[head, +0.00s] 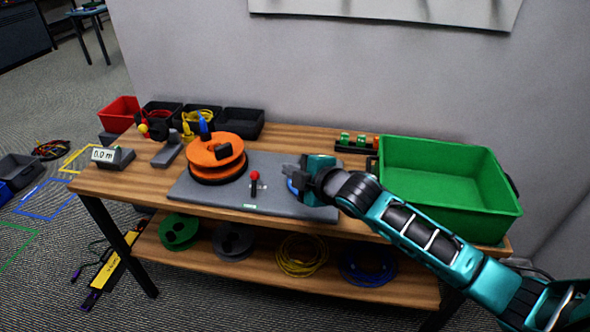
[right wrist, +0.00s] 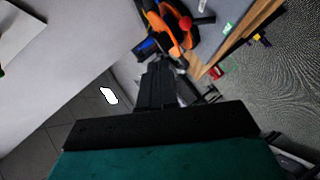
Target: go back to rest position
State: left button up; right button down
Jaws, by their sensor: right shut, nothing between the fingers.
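My right gripper (head: 296,176) is over the right part of the grey plate on the wooden table, left of the green crate. It is shut and holds nothing. In the right wrist view its dark fingers (right wrist: 157,85) are together and point towards the orange reel. My right arm comes in from the lower right corner. My left gripper is not in the head view.
The orange reel (head: 214,157) and a red-knobbed lever (head: 254,184) are on the grey plate (head: 300,207). The green crate (head: 450,205) stands at the right. Small bins, such as a red one (head: 119,113), line the back left. Reels and cable coils (head: 301,254) lie on the lower shelf.

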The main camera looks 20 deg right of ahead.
jog(key=shift+s+d+r, duration=0.1)
jog(key=shift+s+r, duration=0.1)
jog(key=shift+s, duration=0.1)
jog(key=shift+f, duration=0.1)
jog(key=s+a+f+m+g, duration=0.1)
jog(key=s+a+f+m, duration=0.1)
jog(key=s+f+m, duration=0.5)
jog(key=s+a+f+m+g+h, duration=0.1)
jog(key=s+f+m, duration=0.6)
jog(key=s, duration=0.9)
notch_tip(320, 180, down, 3)
jog(key=shift+s+a+f+g, duration=0.2)
jog(key=shift+s+a+g, duration=0.15)
jog(key=shift+a, duration=0.4)
